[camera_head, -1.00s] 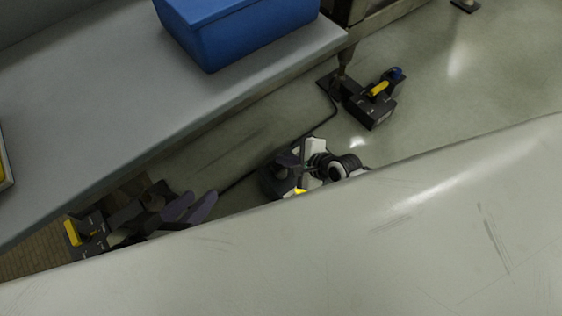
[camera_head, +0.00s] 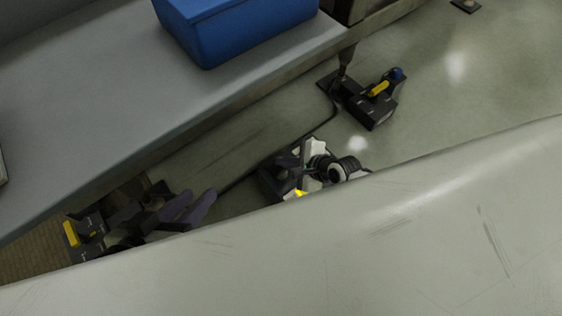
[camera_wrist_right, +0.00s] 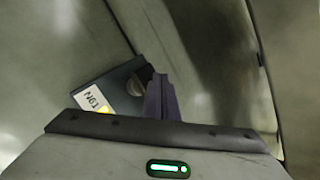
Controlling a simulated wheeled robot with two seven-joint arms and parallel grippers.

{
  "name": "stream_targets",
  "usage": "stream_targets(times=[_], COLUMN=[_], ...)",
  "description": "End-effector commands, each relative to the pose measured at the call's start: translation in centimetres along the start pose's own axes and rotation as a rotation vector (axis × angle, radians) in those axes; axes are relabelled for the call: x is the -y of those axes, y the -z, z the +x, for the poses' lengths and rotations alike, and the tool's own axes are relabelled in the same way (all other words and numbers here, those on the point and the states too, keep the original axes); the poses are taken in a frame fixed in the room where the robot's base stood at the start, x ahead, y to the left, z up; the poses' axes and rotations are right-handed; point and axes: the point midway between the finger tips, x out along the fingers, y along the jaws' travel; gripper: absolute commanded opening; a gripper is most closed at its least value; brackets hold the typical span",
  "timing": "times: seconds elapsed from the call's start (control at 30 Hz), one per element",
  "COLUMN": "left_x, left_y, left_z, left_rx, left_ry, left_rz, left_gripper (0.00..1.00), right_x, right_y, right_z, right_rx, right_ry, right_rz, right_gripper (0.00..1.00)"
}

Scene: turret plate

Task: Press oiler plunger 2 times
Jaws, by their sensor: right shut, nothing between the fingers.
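No oiler plunger can be identified with certainty. My right gripper (camera_wrist_right: 162,98) is shut and empty beside the box. Whether it touches the knob cannot be told.
A black device (camera_head: 370,105) with a yellow lever and blue knob stands at upper right. A blue bin (camera_head: 235,30) sits on a grey bench (camera_head: 100,120). A broad pale surface (camera_head: 400,230) hides the foreground. Another yellow-and-black part (camera_head: 72,234) lies at lower left.

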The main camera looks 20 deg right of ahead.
Motion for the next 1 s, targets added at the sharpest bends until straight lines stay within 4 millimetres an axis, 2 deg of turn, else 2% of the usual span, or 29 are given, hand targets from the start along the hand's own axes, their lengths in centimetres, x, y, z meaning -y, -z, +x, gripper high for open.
stream_targets(times=[0.03, 1.0], left_x=[0.42, 0.6], left_y=[-1.47, -2.15], left_z=[0.79, 1.29], left_rx=[0.025, 0.025], left_ry=[0.005, 0.004], left_rz=[-0.002, 0.0], left_gripper=[0.31, 0.31], right_x=[-0.25, -0.86], right_y=[0.26, 0.85], right_z=[0.32, 1.07], right_rx=[-0.001, -0.002], right_ry=[-0.001, -0.002], right_rz=[0.0, 0.0], right_gripper=[0.0, 0.0])
